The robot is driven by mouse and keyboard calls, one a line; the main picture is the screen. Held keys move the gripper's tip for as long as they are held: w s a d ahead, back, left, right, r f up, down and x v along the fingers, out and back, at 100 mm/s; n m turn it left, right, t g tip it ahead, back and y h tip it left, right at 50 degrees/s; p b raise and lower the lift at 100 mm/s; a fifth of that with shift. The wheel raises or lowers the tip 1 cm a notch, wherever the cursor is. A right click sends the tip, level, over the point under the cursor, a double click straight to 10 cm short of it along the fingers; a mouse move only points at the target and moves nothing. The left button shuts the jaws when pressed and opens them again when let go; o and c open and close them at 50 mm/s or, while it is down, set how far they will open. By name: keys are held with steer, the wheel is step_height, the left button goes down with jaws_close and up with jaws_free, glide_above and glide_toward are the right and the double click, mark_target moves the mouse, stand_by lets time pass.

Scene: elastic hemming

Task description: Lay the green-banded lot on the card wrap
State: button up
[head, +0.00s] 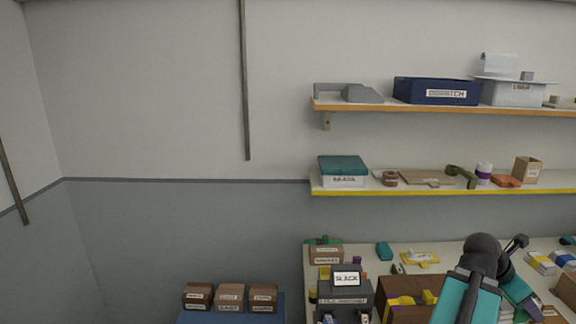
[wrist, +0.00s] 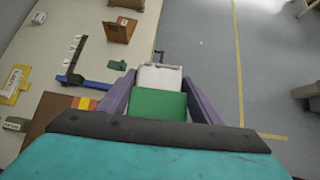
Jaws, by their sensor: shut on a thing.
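In the wrist view my gripper (wrist: 158,84) has its two purple fingers on either side of a white block with a wide green band, the green-banded lot (wrist: 158,104). The fingers are shut on it. The lot shows against the grey floor just past the table edge. In the head view my dark and teal arm is at the lower right, and the lot cannot be made out there. I cannot tell which thing is the card wrap.
In the wrist view the table (wrist: 88,22) lies left, with a blue-based rack (wrist: 82,82), a brown stand (wrist: 120,29) and a small green block (wrist: 117,65). Open floor (wrist: 205,60) is at right. In the head view a loaded shelf (head: 350,192) hangs above the table.

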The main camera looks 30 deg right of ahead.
steer(key=w+a+r+n+t+h, duration=0.1)
steer(key=w+a+n+t, duration=0.2)
steer(key=w, duration=0.9)
steer(key=w+a+n+t, duration=0.15)
steer(key=w+a, duration=0.25)
steer(key=w, duration=0.7)
steer(key=w+a+r+n+t, duration=0.25)
steer(key=w+a+n, duration=0.35)
steer(key=w+a, duration=1.1)
steer(key=w+a+r+n+t+y, duration=0.1)
steer(key=w+a+n+t+y, duration=0.15)
steer(key=w+a, duration=0.7)
steer(key=w+a+r+n+t+y, duration=0.15)
steer(key=a+n, duration=0.25)
steer(key=a, duration=1.3)
steer(key=w+a+n+t+y, duration=0.25)
steer(key=w+a, duration=0.45)
steer(key=a, duration=0.6)
step_height(320, 180, down, 13)
steer(key=n+b, duration=0.1)
steer(key=b, duration=1.2)
steer(key=shift+s+a, duration=0.15)
steer(key=shift+s, duration=0.05)
steer(key=shift+r+g, duration=0.1)
steer(key=shift+g, duration=0.15)
steer(key=shift+a, duration=0.15)
